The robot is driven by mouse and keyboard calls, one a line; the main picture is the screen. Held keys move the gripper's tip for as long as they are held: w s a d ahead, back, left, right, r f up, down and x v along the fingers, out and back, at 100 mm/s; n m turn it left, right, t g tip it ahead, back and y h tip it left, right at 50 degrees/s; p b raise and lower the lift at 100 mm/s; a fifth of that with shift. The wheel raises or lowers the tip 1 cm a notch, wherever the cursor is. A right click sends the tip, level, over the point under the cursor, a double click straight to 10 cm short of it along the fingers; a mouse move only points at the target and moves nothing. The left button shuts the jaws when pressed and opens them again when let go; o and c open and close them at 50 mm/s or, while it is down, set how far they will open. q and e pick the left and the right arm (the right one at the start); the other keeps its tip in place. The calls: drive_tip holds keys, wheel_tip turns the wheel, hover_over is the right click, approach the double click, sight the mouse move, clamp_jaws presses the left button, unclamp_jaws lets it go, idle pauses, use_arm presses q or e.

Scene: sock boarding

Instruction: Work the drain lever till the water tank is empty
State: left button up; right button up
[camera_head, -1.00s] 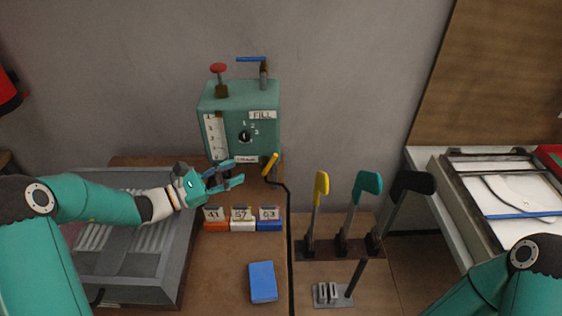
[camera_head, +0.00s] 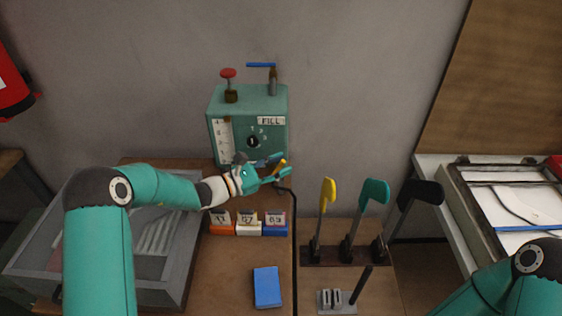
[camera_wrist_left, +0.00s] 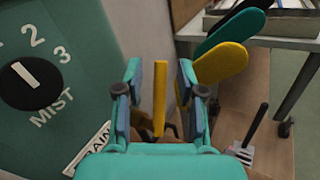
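The water tank (camera_head: 270,110) is a teal box against the wall with a white level scale (camera_head: 223,138) on its front; I cannot read the water level. The yellow drain lever (camera_head: 280,168) is low at its right front corner. My left gripper (camera_head: 284,164) is there, open around the lever. In the left wrist view the lever (camera_wrist_left: 160,90) stands upright between the two spread fingers (camera_wrist_left: 160,105), with gaps on both sides. A partly hidden drain label (camera_wrist_left: 90,147) shows beside it. My right gripper is out of view.
A dial (camera_head: 253,142), a red knob (camera_head: 229,74) and a blue-handled valve (camera_head: 262,65) are on the tank. Numbered blocks (camera_head: 248,229) and a blue block (camera_head: 267,287) lie in front. Yellow, teal and black levers (camera_head: 374,192) stand to the right.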

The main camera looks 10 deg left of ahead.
use_arm(q)
drive_tip(key=shift+w+d, duration=0.3)
drive_tip(key=shift+d, duration=0.05)
drive_tip(key=shift+c, duration=0.2)
clamp_jaws()
